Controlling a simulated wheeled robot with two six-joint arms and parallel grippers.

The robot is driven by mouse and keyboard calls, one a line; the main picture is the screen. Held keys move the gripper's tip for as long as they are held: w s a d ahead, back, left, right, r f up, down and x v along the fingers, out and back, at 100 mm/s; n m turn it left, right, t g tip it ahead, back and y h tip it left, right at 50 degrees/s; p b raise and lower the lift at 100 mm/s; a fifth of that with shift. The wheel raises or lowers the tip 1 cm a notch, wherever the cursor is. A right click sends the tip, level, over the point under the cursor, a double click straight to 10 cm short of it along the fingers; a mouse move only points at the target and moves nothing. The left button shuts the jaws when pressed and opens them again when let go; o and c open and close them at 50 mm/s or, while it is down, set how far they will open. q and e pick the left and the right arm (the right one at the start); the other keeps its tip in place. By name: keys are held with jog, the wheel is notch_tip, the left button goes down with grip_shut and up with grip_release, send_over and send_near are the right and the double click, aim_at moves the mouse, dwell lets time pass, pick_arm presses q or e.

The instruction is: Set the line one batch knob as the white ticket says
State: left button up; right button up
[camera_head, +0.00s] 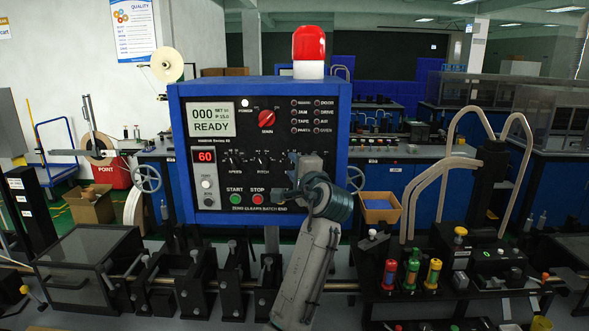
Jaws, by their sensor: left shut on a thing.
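The blue-framed control panel (345,130) stands upright in the middle. Its screen (211,119) reads 000 and READY, with small set and pitch figures beside the count. A row of dark knobs runs below, with the speed knob (233,160) and the pitch knob (263,160) in plain view. My left gripper (292,182) is at the right end of this row, shut on the batch knob, which its fingers mostly hide. The knob's pointer and scale cannot be read. I cannot make out a white ticket. My right gripper is not in view.
A red main switch (266,119), a green start button (236,199) and a red stop button (257,199) are close by on the panel. A red lamp (309,45) tops it. Black machine fixtures (187,280) and coloured-topped bottles (411,270) stand below and to the right.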

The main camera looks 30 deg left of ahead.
pick_arm(q)
jog(key=shift+n+g+h, duration=0.4)
jog(key=shift+n+h, duration=0.1)
jog(key=shift+n, duration=1)
jog(key=o, duration=1)
jog(key=shift+r, duration=0.1)
jog(key=shift+s+d, duration=0.3)
jog(key=shift+d, duration=0.1)
jog(key=shift+b+v, duration=1.9)
jog(key=shift+v, duration=3.05)
